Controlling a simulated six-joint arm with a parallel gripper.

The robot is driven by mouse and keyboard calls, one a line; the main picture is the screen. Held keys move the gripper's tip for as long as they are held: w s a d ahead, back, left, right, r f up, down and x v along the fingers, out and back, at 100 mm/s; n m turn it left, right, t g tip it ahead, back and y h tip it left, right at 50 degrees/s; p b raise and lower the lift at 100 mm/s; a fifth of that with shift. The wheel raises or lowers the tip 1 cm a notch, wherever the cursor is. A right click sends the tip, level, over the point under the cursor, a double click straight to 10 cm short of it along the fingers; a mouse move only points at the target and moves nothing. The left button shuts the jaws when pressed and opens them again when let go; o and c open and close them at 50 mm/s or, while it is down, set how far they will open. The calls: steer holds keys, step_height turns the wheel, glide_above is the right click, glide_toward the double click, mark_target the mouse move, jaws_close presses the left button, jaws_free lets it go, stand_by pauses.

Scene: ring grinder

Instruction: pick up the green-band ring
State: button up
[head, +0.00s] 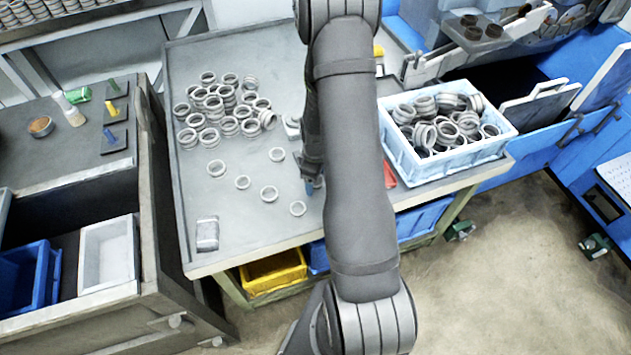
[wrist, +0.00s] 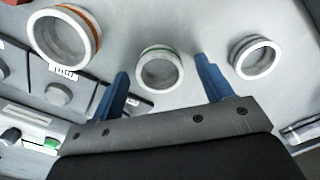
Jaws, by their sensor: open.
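The green-band ring (wrist: 160,71) is a pale metal ring with a thin green stripe near its top. In the wrist view it lies on the table top, just beyond and between the two blue fingertips of my gripper (wrist: 163,66). The fingers are apart and nothing is between them; I cannot tell their height above the table. In the head view my arm covers most of the gripper, and only a bit of blue finger (head: 310,186) shows. I cannot pick out the green stripe there.
An orange-band ring (wrist: 65,37) lies left of the green-band ring, and a dark-band ring (wrist: 255,58) lies right. A pile of rings (head: 228,108) stands on the table (head: 225,235). A light-blue crate (head: 440,168) of rings is at right. The table's front left is mostly clear.

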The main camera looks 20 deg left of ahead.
steer(key=c, duration=1.1)
steer(key=shift+c, duration=0.2)
steer(key=shift+r, duration=0.15)
steer(key=shift+r, duration=0.6)
step_height(320, 180, up, 2)
steer(key=shift+r, duration=0.2)
steer(key=d+r, duration=0.7)
steer(key=d, duration=0.4)
steer(key=w+a, duration=0.6)
steer(key=a, duration=0.2)
steer(key=w+a, duration=0.6)
steer(key=a, duration=0.3)
steer(key=w+a+f, duration=0.1)
steer(key=w+a, duration=0.5)
steer(key=a, duration=0.3)
steer(key=shift+w+a, duration=0.1)
steer(key=shift+a, duration=0.05)
steer(key=shift+w+a+f, duration=0.1)
steer(key=shift+a+f, duration=0.05)
steer(key=shift+a, duration=0.25)
